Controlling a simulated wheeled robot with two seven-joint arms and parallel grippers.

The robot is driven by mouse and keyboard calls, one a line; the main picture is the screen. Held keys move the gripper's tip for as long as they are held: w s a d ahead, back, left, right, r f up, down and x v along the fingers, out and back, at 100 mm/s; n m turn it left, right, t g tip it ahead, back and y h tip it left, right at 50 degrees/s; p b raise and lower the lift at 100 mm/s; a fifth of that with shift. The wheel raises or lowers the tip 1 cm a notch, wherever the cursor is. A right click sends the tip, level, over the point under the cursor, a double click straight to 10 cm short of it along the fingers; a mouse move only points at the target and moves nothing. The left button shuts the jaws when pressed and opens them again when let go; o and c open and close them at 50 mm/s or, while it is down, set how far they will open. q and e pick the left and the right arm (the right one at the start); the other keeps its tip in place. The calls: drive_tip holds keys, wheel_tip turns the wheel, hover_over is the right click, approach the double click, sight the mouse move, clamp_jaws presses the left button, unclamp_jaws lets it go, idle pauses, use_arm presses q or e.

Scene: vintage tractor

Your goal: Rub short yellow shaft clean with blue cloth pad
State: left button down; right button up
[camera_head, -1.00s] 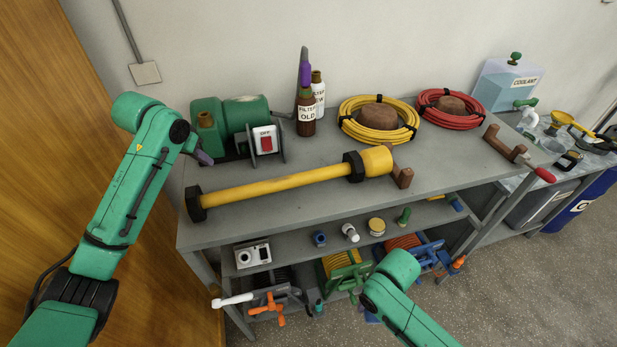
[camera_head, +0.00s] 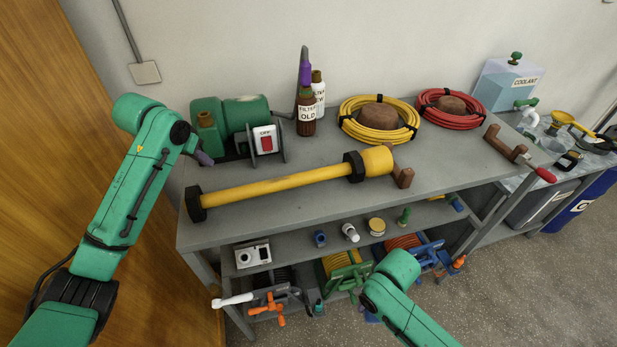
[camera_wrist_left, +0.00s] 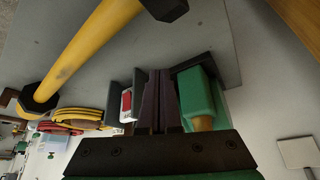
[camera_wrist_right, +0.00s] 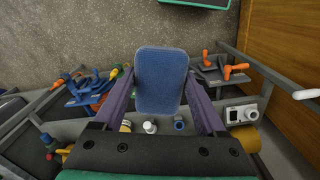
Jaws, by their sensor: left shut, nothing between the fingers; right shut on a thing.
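The yellow shaft (camera_head: 275,187) lies across the grey bench top with black hexagonal collars and a thicker yellow right end. In the left wrist view the shaft (camera_wrist_left: 88,50) shows a dark smudge near one collar. My left gripper (camera_head: 203,157) is shut and empty, beside the green pump behind the shaft's left end; its fingers (camera_wrist_left: 163,90) are together in its wrist view. In the right wrist view my right gripper (camera_wrist_right: 160,85) is shut on the blue cloth pad (camera_wrist_right: 161,65), in front of the lower shelves. In the head view its fingers and the pad are hidden.
A green pump (camera_head: 228,120) with a red switch, bottles (camera_head: 306,110), a yellow hose coil (camera_head: 352,118) and a red hose coil (camera_head: 432,100) stand behind the shaft. A brown bracket (camera_head: 403,177) is by its right end. The bench top in front is clear.

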use_arm(q)
drive_tip(key=shift+f+b, duration=0.6)
drive_tip(key=shift+f, duration=2.25)
use_arm(e)
drive_tip(key=shift+f, duration=0.6)
use_arm(q)
wheel_tip(320, 180, up, 2)
drive_tip(key=shift+r+p, duration=0.25)
drive_tip(key=shift+p, duration=0.55)
use_arm(e)
drive_tip(key=shift+r, duration=0.8)
use_arm(q)
drive_tip(key=shift+r, duration=0.35)
use_arm(e)
drive_tip(key=shift+f, duration=0.15)
use_arm(q)
wheel_tip(320, 180, up, 3)
drive_tip(key=shift+f, duration=0.1)
